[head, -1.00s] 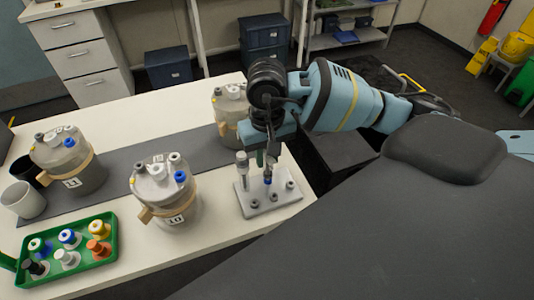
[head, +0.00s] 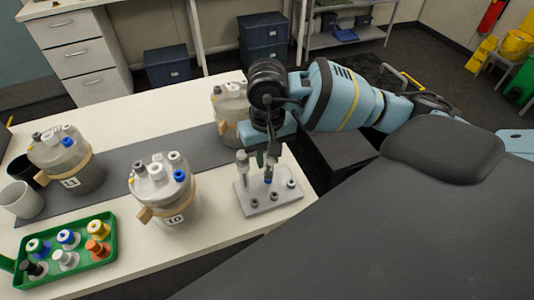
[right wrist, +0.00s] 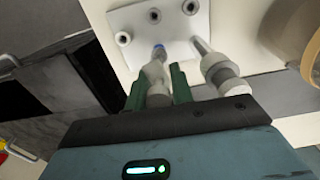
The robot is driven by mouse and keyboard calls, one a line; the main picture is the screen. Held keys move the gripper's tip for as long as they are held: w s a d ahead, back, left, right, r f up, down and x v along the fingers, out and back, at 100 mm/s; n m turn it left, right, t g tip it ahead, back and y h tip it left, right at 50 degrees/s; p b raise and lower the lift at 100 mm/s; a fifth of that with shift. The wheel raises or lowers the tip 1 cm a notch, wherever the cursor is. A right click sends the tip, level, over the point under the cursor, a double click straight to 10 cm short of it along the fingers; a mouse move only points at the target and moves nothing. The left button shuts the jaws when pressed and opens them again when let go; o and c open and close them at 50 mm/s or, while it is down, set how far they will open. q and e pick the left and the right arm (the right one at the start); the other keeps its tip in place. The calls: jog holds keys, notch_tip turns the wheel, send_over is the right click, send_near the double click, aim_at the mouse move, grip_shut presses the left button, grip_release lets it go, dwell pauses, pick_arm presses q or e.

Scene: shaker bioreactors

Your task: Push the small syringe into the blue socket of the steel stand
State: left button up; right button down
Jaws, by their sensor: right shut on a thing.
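The steel stand (head: 279,204) is a light grey plate with short posts near the table's right end. My right gripper (head: 268,160) is above it, fingers pointing down. In the right wrist view its green fingers (right wrist: 158,85) are shut on the small syringe (right wrist: 156,71), which is pale. The syringe's tip is at the blue socket (right wrist: 158,49), which also shows in the head view (head: 268,181). I cannot tell how deep the tip sits. A larger syringe (head: 243,163) stands upright in the stand beside the gripper, close to it in the right wrist view (right wrist: 218,68). My left gripper is not identifiable.
Vessel 10 (head: 163,191) stands left of the stand, and vessel 11 (head: 62,162) farther left. Another vessel (head: 228,105) is partly behind my right arm. A green tray (head: 72,268) with several coloured-capped bottles is at front left. Bare table lies between vessel 10 and the stand.

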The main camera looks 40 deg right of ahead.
jog(key=c, duration=1.1)
grip_release()
jog(key=shift+c, duration=0.2)
notch_tip(320, 180, up, 6)
jog(key=shift+r, duration=0.85)
